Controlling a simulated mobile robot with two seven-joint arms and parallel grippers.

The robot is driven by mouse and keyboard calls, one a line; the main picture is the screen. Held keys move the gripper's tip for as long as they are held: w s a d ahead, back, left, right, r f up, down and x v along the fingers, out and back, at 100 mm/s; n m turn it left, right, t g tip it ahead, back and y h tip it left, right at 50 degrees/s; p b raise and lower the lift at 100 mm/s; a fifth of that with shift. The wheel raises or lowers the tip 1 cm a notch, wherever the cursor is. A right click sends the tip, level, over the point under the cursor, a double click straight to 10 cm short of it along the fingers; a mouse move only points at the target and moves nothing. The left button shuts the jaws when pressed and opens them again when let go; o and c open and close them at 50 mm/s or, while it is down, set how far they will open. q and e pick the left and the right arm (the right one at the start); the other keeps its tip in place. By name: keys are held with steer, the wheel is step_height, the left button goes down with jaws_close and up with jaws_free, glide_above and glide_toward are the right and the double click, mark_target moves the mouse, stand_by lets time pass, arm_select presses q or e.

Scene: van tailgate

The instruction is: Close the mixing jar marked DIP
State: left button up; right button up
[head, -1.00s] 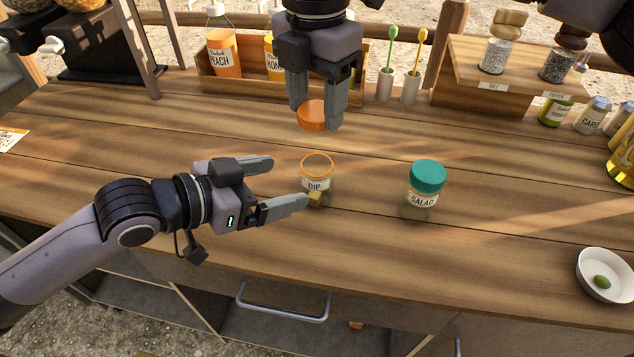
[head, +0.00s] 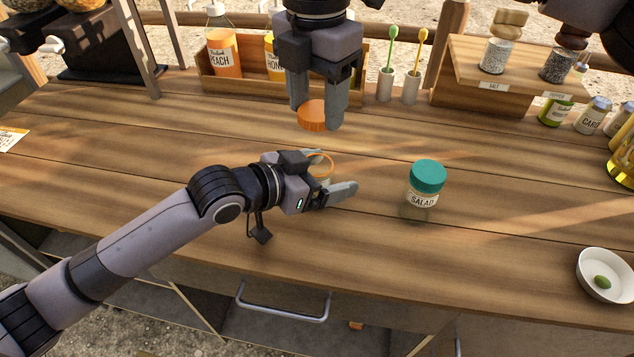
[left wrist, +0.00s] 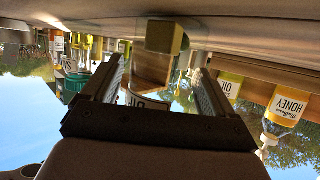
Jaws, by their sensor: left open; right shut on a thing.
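The DIP jar (head: 325,179) stands open on the counter, its orange rim showing and its body partly hidden by my left gripper. My left gripper (head: 339,170) is low over the counter, open, with a finger on either side of the jar. In the left wrist view the clear jar (left wrist: 150,72), with its label upside down, sits between the open fingers. My right gripper (head: 317,126) is shut on the orange lid (head: 312,115), above the counter behind the jar.
A teal-lidded SALAD jar (head: 424,190) stands to the right of the DIP jar. A wooden crate with bottles (head: 223,85) and toothbrush-like sticks in cups (head: 386,84) stand behind. A white bowl (head: 592,262) is at the front right.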

mark_target(316, 130)
arm_select(q)
steer(key=c, duration=1.5)
arm_select(e)
steer(key=shift+f, duration=2.5)
steer(key=shift+f, duration=0.1)
steer(key=shift+f, duration=0.5)
arm_select(q)
steer(key=shift+r, duration=0.1)
arm_select(e)
steer(key=shift+s+f, duration=0.15)
steer(key=shift+f, duration=0.35)
steer(key=c, duration=0.4)
arm_select(q)
steer(key=shift+s, duration=0.1)
arm_select(e)
steer(key=shift+a, duration=0.1)
